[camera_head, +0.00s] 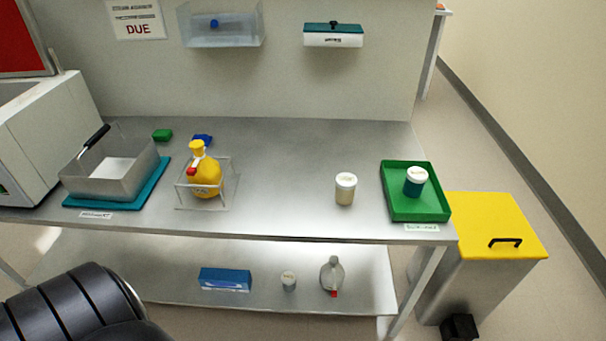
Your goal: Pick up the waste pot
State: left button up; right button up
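Two lidded pots stand upright on the steel bench (280,180). One is a beige pot (345,190) with a white lid, on bare bench top right of the middle. The other is a dark teal pot (414,183) with a white-topped lid, inside the green tray (429,211) at the bench's right end. A small pale pot (288,282) stands on the lower shelf. The lid markings are too small to read, so I cannot tell which is the waste pot. Neither gripper is in view; only a black part of my arm shows at the bottom left.
A yellow bottle (207,178) stands in a clear rack, beside a metal basin (117,177) on a teal mat. A yellow-lidded bin (497,220) stands right of the bench. A blue box (225,279) and a bottle (332,274) are on the shelf. The middle bench is clear.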

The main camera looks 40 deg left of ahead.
aim_at(346, 183)
jog(key=u, duration=0.85)
